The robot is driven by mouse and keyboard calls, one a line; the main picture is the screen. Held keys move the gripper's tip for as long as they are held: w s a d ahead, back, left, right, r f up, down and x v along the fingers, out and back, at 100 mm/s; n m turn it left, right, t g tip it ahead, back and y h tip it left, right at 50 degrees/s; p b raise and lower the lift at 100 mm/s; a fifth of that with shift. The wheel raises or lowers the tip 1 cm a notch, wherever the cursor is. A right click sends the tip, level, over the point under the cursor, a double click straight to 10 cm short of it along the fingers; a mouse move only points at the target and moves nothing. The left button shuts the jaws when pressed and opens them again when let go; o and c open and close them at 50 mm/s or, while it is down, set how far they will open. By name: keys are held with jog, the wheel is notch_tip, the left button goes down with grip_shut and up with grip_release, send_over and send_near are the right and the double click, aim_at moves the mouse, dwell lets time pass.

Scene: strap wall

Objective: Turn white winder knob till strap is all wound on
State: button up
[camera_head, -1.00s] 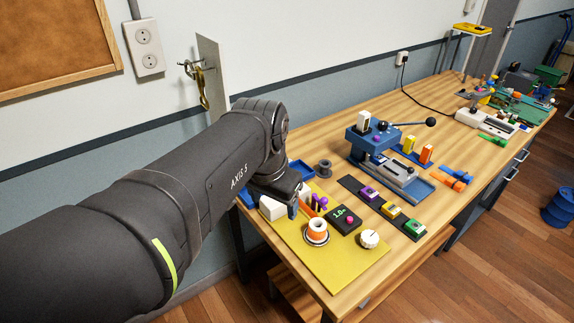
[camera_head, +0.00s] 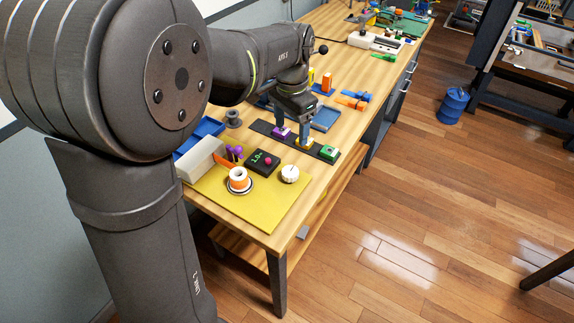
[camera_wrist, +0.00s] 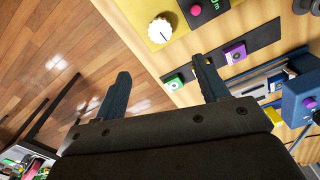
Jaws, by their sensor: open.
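The white knob (camera_head: 290,173) is a round dial on the yellow mat (camera_head: 270,213), near its right edge. In the wrist view the white knob (camera_wrist: 160,31) lies past my fingertips, apart from them. My gripper (camera_head: 291,134) is open and empty, pointing down over the dark strip with coloured blocks, behind the knob in the head view. Its two fingers (camera_wrist: 160,68) are spread wide in the wrist view. An orange and white spool (camera_head: 238,179) sits left of the knob on the mat. I cannot make out a strap being wound.
A black box with a green readout and a pink button (camera_head: 263,162) stands close beside the knob. Purple (camera_head: 281,134), yellow and green (camera_head: 328,152) blocks sit on the dark strip below my gripper. The front of the yellow mat is bare.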

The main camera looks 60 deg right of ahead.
aim_at(290, 171)
notch_tip(290, 171, down, 15)
jog(key=shift+f, duration=0.1)
jog(key=shift+c, duration=0.5)
jog(key=c, duration=0.9)
jog(key=shift+n, duration=0.4)
